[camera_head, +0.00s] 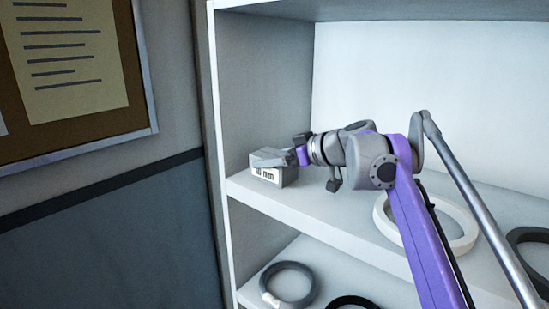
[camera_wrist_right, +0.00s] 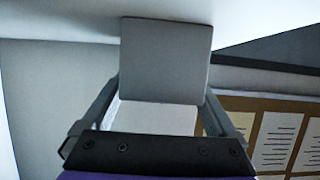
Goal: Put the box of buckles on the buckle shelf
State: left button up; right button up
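A small grey box (camera_head: 275,174) with a white label reading "10 mm" is at the left end of the upper visible shelf board (camera_head: 310,214), close to its front edge. It appears to rest on the board. My right gripper (camera_head: 272,157) reaches it from the right in the head view. In the right wrist view the box (camera_wrist_right: 166,62) fills the space between the two fingertips (camera_wrist_right: 163,92), which meet its sides, so the gripper looks shut on it. My left gripper is not in view.
A white ring (camera_head: 440,238) and a dark ring (camera_head: 530,255) lie farther right on the same board. The lower board holds a grey ring (camera_head: 289,285) and a black ring (camera_head: 352,302). The shelf's left side wall (camera_head: 262,85) stands close beside the box. A notice board (camera_head: 135,115) hangs left.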

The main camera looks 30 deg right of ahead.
jog(key=shift+o, duration=0.2)
jog(key=shift+s, duration=0.15)
jog(key=shift+r, duration=0.2)
jog(key=v, duration=1.1)
jog(key=shift+s+d, duration=0.1)
jog(key=shift+d, duration=0.05)
jog(key=shift+s+r, duration=0.15)
jog(key=shift+s, duration=0.1)
